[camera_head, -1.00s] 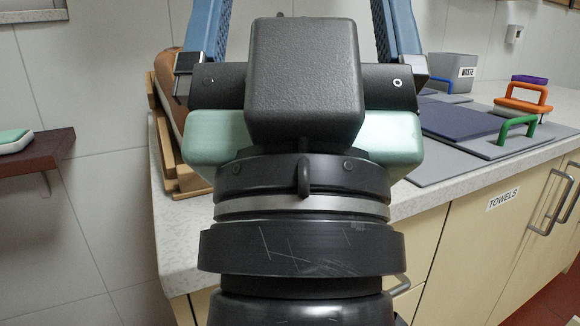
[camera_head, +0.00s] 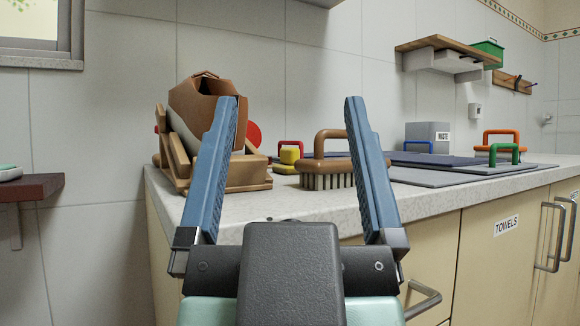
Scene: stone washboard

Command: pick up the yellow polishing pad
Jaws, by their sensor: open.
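A small yellow block (camera_head: 289,155), which looks like the polishing pad, sits on the counter toward the back. A red handle arches just behind or above it; I cannot tell whether it is part of it. My gripper (camera_head: 291,100) is open and empty, its two blue fingers spread wide and pointing up in the picture. The yellow block shows in the gap between the fingers, farther off. No contact with it shows.
A brown brush (camera_head: 333,170) with an arched handle stands right of the yellow block, partly behind my right finger. A brown container on a wooden rack (camera_head: 245,173) is at left. Dark mats (camera_head: 425,158) and coloured handles lie at right. The speckled counter (camera_head: 300,206) is bare in front.

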